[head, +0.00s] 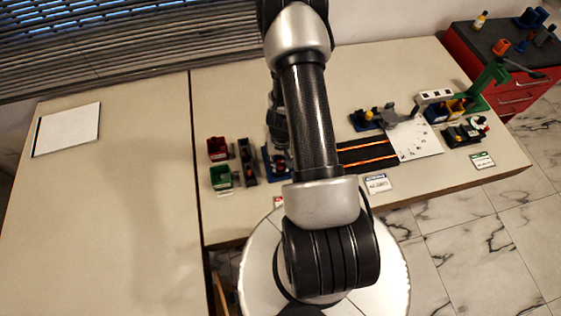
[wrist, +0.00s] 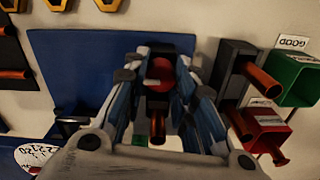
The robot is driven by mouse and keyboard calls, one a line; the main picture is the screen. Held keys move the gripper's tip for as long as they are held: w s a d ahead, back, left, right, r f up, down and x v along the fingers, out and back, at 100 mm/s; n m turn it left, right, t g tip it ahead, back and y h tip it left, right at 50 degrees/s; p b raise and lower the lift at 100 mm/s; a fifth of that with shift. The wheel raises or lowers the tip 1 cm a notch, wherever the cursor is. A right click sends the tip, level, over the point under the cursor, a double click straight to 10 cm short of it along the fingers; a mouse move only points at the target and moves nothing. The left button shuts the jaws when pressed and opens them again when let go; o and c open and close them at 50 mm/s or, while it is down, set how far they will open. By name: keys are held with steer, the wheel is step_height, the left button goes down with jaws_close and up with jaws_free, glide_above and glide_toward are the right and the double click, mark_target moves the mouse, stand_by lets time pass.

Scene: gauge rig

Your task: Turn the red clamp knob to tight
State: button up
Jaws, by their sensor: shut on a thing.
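The red clamp knob (wrist: 161,70) shows in the wrist view between the two fingers of my gripper (wrist: 163,62). My gripper is shut on the knob, and the fingers hide its sides. The knob belongs to a dark fixture on a blue base plate (wrist: 75,62). In the head view the blue fixture (head: 267,160) is largely covered by my arm, and the knob cannot be made out there. A white dial gauge face (wrist: 35,158) shows at the lower left of the wrist view. I cannot tell how far the knob is turned.
A green bin (wrist: 293,80) with a "GOOD" label and a red bin (wrist: 268,130) stand to the right in the wrist view. A black block with a copper-coloured pin (wrist: 235,75) is close beside my gripper. The left table (head: 110,210) is mostly clear.

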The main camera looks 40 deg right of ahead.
steer(key=o, duration=1.1)
steer(key=shift+r, duration=0.55)
step_height(320, 180, up, 11)
steer(key=shift+s+d+f, duration=0.1)
steer(key=shift+s, duration=0.05)
